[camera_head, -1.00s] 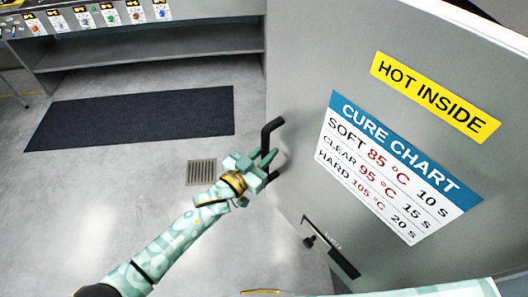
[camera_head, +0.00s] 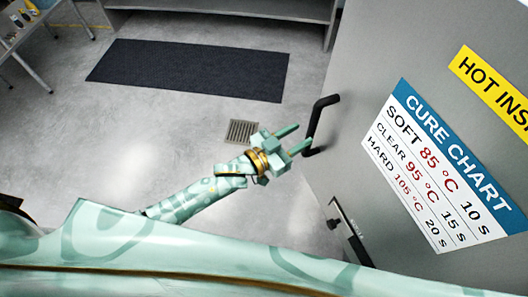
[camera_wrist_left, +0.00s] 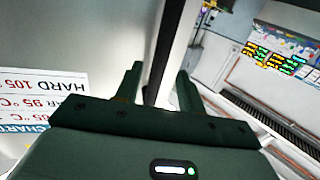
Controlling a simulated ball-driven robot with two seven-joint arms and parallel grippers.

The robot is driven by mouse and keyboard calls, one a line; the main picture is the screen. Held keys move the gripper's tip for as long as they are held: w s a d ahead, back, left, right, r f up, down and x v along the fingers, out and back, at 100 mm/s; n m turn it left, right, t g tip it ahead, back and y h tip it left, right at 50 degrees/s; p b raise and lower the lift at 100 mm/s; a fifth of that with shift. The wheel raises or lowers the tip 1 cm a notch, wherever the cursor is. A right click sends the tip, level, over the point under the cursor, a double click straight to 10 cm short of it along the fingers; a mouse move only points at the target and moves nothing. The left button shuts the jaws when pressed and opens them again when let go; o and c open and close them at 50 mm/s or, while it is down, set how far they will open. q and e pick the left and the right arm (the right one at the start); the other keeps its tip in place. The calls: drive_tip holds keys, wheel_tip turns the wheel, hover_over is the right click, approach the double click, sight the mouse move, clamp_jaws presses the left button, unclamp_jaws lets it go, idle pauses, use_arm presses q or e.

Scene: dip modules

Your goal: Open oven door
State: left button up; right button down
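The oven door (camera_head: 365,55) is a large grey panel on the right of the head view, with a cure chart (camera_head: 440,165) and a yellow HOT INSIDE label (camera_head: 495,92) on it. Its black bar handle (camera_head: 317,120) is near the panel's left edge. My left gripper (camera_head: 304,135) is open beside the handle, its two fingers pointing at it. In the left wrist view a dark bar (camera_wrist_left: 168,50), seemingly the handle, shows between the spread fingers. I cannot tell whether the fingers reach around it or touch it. Whether the door is ajar is unclear. My right gripper is out of view.
A dark floor mat (camera_head: 190,70) and a drain grate (camera_head: 241,131) lie on the grey floor to the left, which is otherwise clear. A shelf unit (camera_head: 230,8) stands at the back. A small black latch-like part (camera_head: 348,232) sits low by the door.

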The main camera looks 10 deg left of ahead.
use_arm(q)
drive_tip(key=v, duration=1.1)
